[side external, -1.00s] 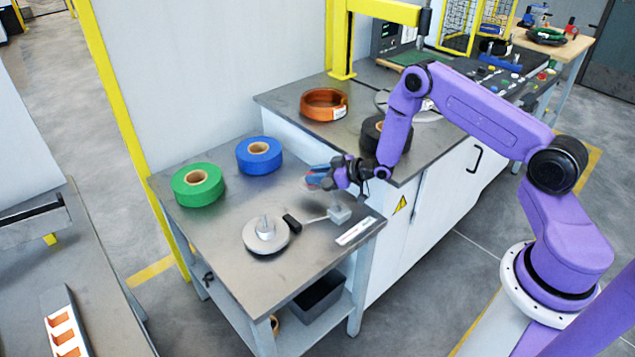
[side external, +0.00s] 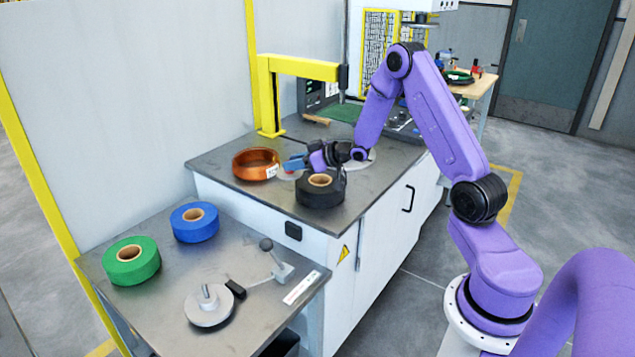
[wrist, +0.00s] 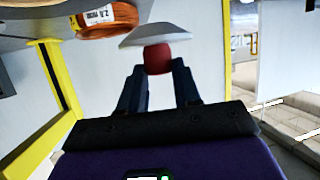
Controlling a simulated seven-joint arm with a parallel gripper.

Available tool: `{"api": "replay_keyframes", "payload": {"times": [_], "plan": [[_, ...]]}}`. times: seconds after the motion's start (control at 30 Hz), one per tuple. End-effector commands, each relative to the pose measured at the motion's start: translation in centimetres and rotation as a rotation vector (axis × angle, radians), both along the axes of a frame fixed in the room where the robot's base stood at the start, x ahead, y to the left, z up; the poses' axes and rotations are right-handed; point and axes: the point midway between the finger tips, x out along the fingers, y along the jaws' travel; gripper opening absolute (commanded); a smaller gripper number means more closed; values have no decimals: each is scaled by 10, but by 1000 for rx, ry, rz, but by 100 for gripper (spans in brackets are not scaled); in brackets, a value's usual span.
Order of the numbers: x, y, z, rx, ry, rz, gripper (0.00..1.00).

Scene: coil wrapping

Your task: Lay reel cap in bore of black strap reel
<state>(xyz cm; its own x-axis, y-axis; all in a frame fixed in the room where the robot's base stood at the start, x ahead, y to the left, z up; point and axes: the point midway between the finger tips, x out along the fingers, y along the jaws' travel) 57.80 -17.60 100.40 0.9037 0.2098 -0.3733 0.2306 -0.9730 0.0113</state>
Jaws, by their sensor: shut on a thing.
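The black strap reel (side external: 320,197) lies flat on the large grey bench, with its tan-rimmed bore (side external: 320,180) facing up. My gripper (side external: 292,164) is just behind and to the left of the reel, above the bench. In the wrist view my gripper (wrist: 158,75) is shut on the red knob of the reel cap (wrist: 155,36), whose pale disc spreads beyond the fingertips. The cap's disc (side external: 287,175) shows small and partly hidden in the side view, apart from the bore. The black reel cannot be made out in the wrist view.
An orange coil (side external: 256,164) lies close to the left of my gripper. Blue (side external: 195,222) and green (side external: 131,261) reels, a grey spindle disc (side external: 209,308) and a ball-topped lever (side external: 274,258) are on the lower table. A yellow post (side external: 267,97) stands behind.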

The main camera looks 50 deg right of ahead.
Motion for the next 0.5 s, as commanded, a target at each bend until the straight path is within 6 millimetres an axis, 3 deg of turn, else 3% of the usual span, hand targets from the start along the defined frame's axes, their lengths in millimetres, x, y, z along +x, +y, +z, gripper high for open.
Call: {"api": "replay_keyframes", "payload": {"times": [0.03, 0.2, 0.37, 0.5], "plan": [[-8, -18, 14, -4, -6, -32, 0], [-32, -59, 40, -10, -1, -108, 0], [-46, -77, 51, -13, 5, -147, 0], [-50, -81, 41, -10, 10, -155, 0]]}}
